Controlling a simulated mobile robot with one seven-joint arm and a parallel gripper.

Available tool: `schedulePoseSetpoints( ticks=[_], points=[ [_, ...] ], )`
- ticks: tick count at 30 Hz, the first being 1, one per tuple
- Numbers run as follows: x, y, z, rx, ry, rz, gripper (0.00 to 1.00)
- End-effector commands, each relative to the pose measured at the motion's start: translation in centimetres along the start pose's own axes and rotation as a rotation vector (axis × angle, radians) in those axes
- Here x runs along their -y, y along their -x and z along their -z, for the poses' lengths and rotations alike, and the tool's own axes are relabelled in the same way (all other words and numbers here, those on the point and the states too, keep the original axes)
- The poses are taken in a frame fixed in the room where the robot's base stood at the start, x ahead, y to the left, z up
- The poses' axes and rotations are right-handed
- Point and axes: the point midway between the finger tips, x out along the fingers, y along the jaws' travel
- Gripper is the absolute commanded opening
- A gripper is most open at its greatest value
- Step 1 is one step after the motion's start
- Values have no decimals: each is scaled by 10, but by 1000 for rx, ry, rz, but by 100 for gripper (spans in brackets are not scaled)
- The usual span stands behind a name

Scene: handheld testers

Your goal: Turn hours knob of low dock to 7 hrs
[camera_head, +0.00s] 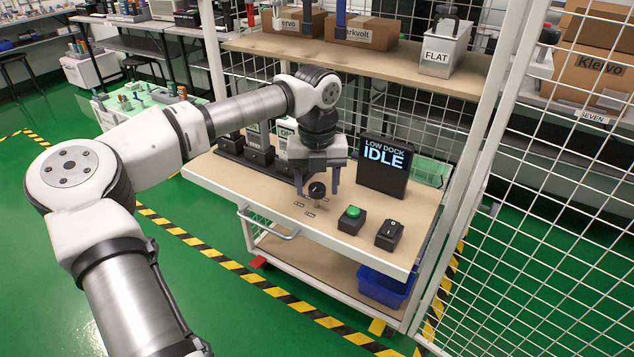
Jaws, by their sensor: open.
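The low dock is a wooden-topped cart shelf (260,203) with a black display (384,168) at its back that reads "LOW DOCK IDLE". A round black knob (317,189) stands on the shelf in front of the display, with small labels around it on the wood. The label text and the knob's pointing direction are too small to read. My gripper (317,188) points down over the knob. Its two fingers are open, one on the left and one on the right of the knob. I cannot tell whether they touch it.
A green button (352,213) on a black box and a black switch box (389,233) stand right of the knob. Black docks with testers (259,150) stand at the left. A metal handle (268,222) juts from the front edge. An upper shelf (350,57) holds boxes above.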

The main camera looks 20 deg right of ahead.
Motion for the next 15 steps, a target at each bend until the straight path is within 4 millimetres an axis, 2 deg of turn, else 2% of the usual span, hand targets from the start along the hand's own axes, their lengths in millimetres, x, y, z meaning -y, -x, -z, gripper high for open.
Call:
schedulePoseSetpoints(
  ticks=[5, 15],
  points=[
    [0, 0, 0, 0, 0, 0, 56],
    [0, 0, 0, 0, 0, 1, 11]
  ],
)
